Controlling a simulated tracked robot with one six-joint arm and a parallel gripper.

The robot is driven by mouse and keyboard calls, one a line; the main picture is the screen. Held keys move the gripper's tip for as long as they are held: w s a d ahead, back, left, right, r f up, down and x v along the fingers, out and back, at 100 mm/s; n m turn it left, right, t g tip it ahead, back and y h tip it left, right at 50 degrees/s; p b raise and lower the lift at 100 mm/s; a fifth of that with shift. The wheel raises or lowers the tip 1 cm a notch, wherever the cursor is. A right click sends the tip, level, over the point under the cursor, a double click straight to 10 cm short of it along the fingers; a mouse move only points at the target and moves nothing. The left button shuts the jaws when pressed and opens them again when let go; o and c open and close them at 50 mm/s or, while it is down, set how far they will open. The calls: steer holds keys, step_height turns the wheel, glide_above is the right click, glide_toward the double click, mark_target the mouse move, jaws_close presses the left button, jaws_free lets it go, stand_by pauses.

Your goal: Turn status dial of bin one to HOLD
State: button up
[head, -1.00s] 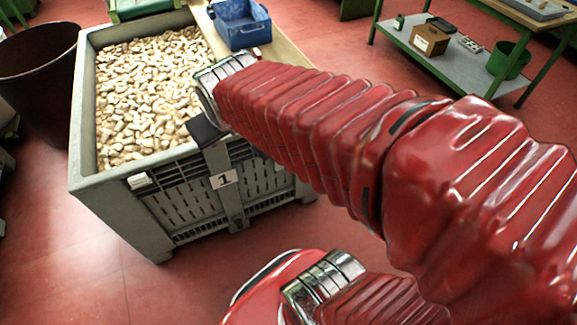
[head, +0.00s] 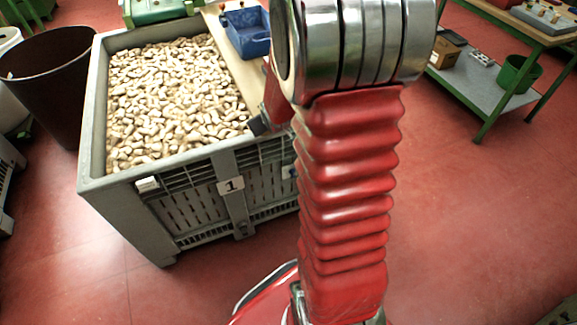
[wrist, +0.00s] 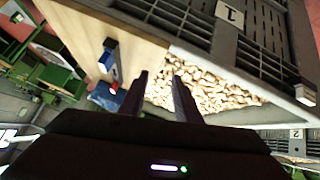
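Bin one is a grey slatted crate (head: 130,208) full of pale cork pieces (head: 175,100), with a "1" label (head: 231,186) on its front. A small white fitting (head: 148,184) sits near the upper left of that front; I cannot tell whether it is the status dial, and no HOLD mark is readable. In the wrist view the bin appears upside down, with its label (wrist: 229,14) at the top. My gripper (wrist: 160,76) is open and empty, its two dark fingers apart in front of the corks and a tan board. In the head view my arm hides most of it.
A blue tray (head: 246,42) stands on the tan board (head: 222,55) beside the bin. A dark brown tub (head: 50,90) is at left. A green-framed shelf with a green bucket (head: 518,74) is at right. Red floor is clear at front.

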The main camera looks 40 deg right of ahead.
steer(key=s+d+f+t, duration=0.1)
steer(key=d+f, duration=0.4)
steer(key=f, duration=0.4)
steer(key=d+f+t, duration=0.1)
steer(key=d+f, duration=0.3)
steer(key=f, duration=0.5)
steer(key=s+f+m+t, duration=0.1)
steer(key=s+f, duration=0.4)
steer(key=f, duration=0.3)
steer(key=s+f+m+t, duration=0.1)
steer(key=s+f, duration=0.4)
steer(key=f, duration=0.3)
steer(key=shift+s+m+t+h, duration=0.3)
steer(key=shift+s+m, duration=0.05)
steer(key=shift+m, duration=0.05)
steer(key=shift+d, duration=0.15)
steer(key=x, duration=1.4)
steer(key=shift+c, duration=0.2)
